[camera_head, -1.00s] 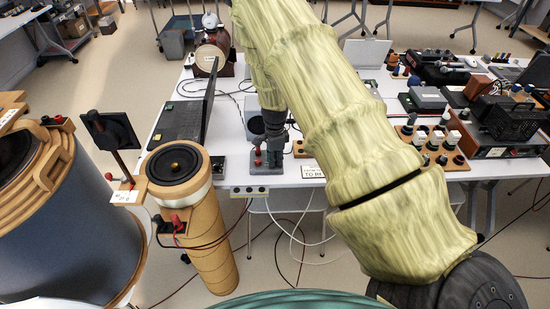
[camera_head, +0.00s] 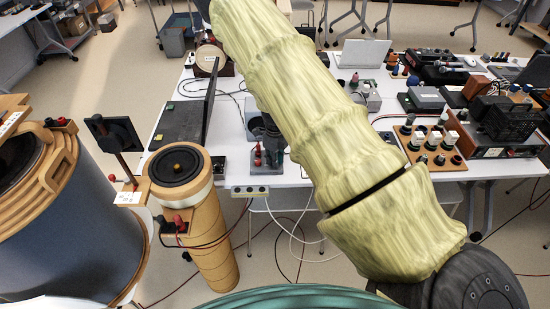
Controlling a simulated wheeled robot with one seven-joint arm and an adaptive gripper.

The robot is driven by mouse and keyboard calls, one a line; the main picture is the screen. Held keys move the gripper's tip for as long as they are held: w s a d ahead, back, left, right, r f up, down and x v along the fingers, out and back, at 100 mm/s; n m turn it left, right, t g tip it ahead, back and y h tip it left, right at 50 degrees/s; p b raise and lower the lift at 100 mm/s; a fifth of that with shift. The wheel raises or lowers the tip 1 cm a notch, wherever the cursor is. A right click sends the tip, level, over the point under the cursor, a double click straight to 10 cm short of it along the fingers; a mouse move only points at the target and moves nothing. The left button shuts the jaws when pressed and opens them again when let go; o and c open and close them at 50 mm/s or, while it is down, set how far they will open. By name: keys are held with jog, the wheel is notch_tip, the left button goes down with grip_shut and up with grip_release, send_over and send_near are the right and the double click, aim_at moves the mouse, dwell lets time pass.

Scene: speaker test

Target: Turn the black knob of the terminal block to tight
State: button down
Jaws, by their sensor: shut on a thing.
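The terminal block (camera_head: 268,171) is a small grey block at the front edge of the white table, left of my sleeved arm. A red knob (camera_head: 258,160) stands on its left side. My gripper (camera_head: 274,150) is dark and points down at the block's right side. It is shut on the black knob, which is largely hidden by the fingers. The gripper is small and partly blended with dark parts behind it, so the knob's turn cannot be read.
A power strip (camera_head: 250,190) hangs at the table edge. A speaker cylinder (camera_head: 205,235) stands in front at left. Wooden boards with knobs (camera_head: 430,150) and electronic boxes (camera_head: 425,100) fill the table's right side.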

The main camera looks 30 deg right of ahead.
jog(key=shift+d+m, duration=0.1)
jog(key=shift+m, duration=0.5)
jog(key=c, duration=1.5)
grip_release()
jog(key=shift+s, duration=0.1)
jog(key=shift+c, duration=0.2)
jog(key=shift+r, duration=0.1)
jog(key=shift+r, duration=0.25)
notch_tip(320, 180, up, 11)
jog(key=shift+r, duration=0.15)
